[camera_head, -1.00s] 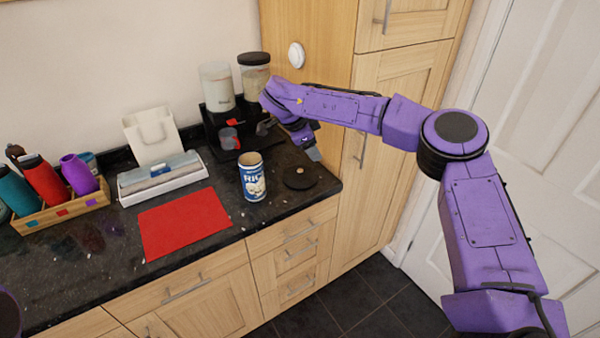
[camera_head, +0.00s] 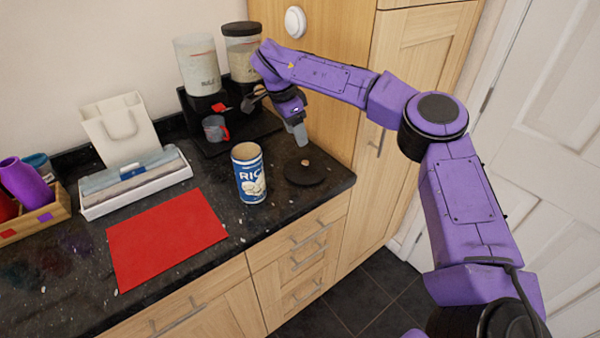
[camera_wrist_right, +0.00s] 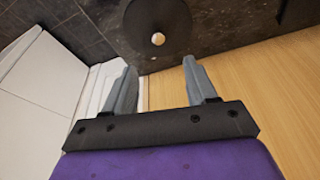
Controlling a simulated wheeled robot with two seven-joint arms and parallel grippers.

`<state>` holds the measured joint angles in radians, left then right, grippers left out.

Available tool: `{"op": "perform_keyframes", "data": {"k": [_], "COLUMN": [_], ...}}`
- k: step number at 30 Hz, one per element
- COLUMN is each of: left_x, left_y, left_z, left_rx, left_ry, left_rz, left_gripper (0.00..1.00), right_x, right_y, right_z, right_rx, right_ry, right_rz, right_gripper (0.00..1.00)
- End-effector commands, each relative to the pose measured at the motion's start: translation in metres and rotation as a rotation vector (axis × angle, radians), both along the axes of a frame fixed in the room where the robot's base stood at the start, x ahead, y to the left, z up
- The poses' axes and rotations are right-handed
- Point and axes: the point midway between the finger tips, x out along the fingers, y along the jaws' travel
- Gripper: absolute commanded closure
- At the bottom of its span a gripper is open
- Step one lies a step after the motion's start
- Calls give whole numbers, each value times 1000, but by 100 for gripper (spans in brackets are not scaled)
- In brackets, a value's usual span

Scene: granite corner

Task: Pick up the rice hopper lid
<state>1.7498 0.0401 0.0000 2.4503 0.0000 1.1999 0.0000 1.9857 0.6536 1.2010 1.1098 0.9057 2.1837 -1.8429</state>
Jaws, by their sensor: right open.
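The rice hopper lid is a round black disc (camera_head: 305,172) with a small light knob, lying flat on the dark counter near its right front corner. In the right wrist view the lid (camera_wrist_right: 157,25) is at the top, beyond the fingertips, with its knob between their lines. My right gripper (camera_head: 299,135) is above and just behind the lid, fingers pointing down, apart from it. In the wrist view my right gripper (camera_wrist_right: 160,75) is open with nothing between the fingers. My left gripper is not in view.
A blue rice can (camera_head: 250,182) stands just left of the lid. Behind are two hoppers, one clear without a lid (camera_head: 197,62) and one black-lidded (camera_head: 242,50), on a black stand with a cup (camera_head: 215,128). A red mat (camera_head: 165,240) lies front left. A tall wooden cupboard is at right.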

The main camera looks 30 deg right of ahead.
Motion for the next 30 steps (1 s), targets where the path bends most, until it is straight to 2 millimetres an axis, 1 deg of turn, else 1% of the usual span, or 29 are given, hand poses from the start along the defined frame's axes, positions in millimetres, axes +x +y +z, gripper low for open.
{"op": "perform_keyframes", "data": {"k": [1,6,10,11,15,18,21,26,27,29,30], "left_x": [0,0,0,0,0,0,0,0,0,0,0], "left_y": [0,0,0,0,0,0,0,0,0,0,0], "left_z": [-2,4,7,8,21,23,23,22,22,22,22], "left_rx": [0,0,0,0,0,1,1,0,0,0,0], "left_ry": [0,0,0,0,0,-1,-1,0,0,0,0], "left_rz": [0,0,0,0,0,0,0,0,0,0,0], "left_gripper": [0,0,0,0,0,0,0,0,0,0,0], "right_x": [-1,-3,-4,-4,-7,-7,-6,-6,-6,-6,-6], "right_y": [-2,-12,-15,-16,-18,-22,-23,-23,-23,-23,-23], "right_z": [-8,-37,-51,-54,-78,-94,-102,-103,-102,-102,-102], "right_rx": [0,1,0,0,1,-1,-1,-1,-1,-1,-1], "right_ry": [4,5,2,3,7,4,1,0,0,0,0], "right_rz": [-1,-4,-3,-3,-2,-2,0,0,0,0,0], "right_gripper": [43,43,43,43,43,43,43,43,46,66,79]}}
